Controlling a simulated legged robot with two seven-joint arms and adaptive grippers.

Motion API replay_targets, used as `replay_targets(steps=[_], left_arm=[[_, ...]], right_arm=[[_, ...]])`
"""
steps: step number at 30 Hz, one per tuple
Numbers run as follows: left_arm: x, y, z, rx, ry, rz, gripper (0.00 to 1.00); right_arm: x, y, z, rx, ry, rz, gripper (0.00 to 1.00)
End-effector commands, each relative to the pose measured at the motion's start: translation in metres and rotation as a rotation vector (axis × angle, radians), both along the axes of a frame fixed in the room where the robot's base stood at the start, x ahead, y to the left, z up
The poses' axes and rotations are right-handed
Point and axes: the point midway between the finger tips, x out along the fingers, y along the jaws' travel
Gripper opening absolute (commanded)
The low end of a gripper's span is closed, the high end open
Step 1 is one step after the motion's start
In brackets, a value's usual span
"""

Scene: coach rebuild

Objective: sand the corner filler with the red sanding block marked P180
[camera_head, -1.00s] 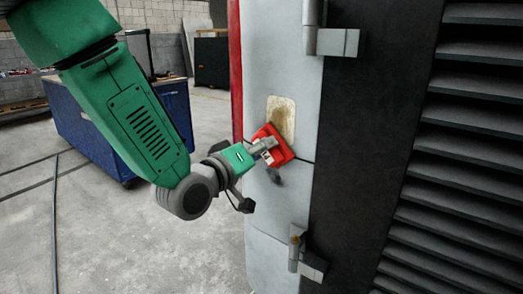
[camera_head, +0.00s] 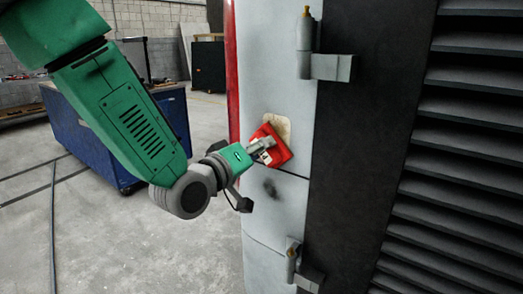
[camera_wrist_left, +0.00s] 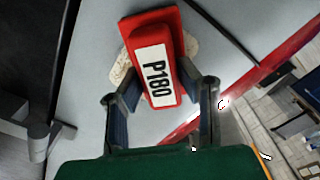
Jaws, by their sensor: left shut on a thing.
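The red sanding block (camera_head: 276,148) is in my left gripper (camera_head: 262,146), over the lower part of the beige corner filler (camera_head: 283,125) on the grey coach panel. In the left wrist view the block (camera_wrist_left: 176,85) shows its white P180 label, with a finger on each side of its near end, and the filler (camera_wrist_left: 120,68) shows on both sides behind it. The block looks to be against the filler or very close; I cannot tell exact contact. My right gripper does not show.
Hinges (camera_head: 325,62) (camera_head: 300,262) stick out from the panel above and below the filler. A black louvred section (camera_head: 460,160) is at the right. A blue cabinet (camera_head: 75,125) stands behind my left arm. The floor (camera_head: 130,240) at lower left is mostly clear.

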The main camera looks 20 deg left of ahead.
Motion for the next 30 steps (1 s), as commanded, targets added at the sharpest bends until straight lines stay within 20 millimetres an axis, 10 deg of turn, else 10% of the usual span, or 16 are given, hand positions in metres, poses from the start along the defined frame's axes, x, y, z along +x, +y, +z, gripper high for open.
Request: replay_targets(steps=[30], left_arm=[[0.007,-0.002,0.075,-0.003,-0.009,0.001,0.07]], right_arm=[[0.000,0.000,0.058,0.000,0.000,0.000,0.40]])
